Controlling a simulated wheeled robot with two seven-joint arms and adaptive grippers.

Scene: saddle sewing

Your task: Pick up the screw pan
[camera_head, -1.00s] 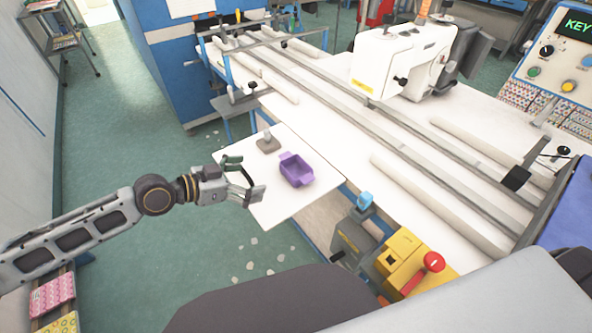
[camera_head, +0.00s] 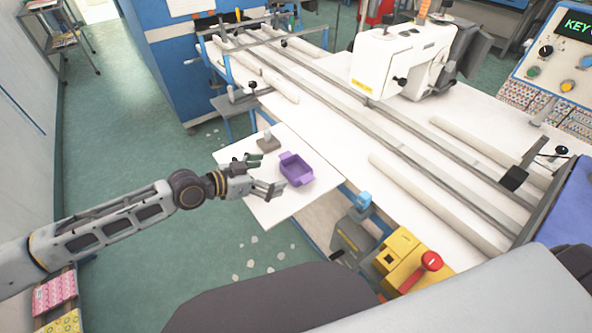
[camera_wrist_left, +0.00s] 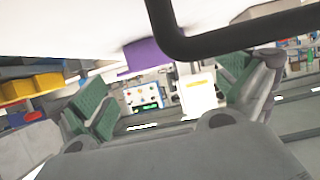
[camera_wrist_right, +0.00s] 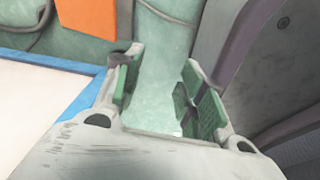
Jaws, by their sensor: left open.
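The screw pan is a small purple tray with end tabs (camera_head: 297,169), resting on a white side shelf (camera_head: 285,207). My left gripper (camera_head: 266,174) is just left of the pan, open, with its fingers pointing toward it and nothing between them. In the left wrist view part of the purple pan (camera_wrist_left: 145,56) shows beyond and between the spread green-padded fingers (camera_wrist_left: 165,92). My right gripper (camera_wrist_right: 162,90) shows only in its own wrist view, open and empty.
A small grey-brown block with a knob (camera_head: 268,143) stands behind the pan on the shelf. The machine's white table with long rails (camera_head: 345,130) lies to the right. A yellow box with a red knob (camera_head: 402,262) is at front right.

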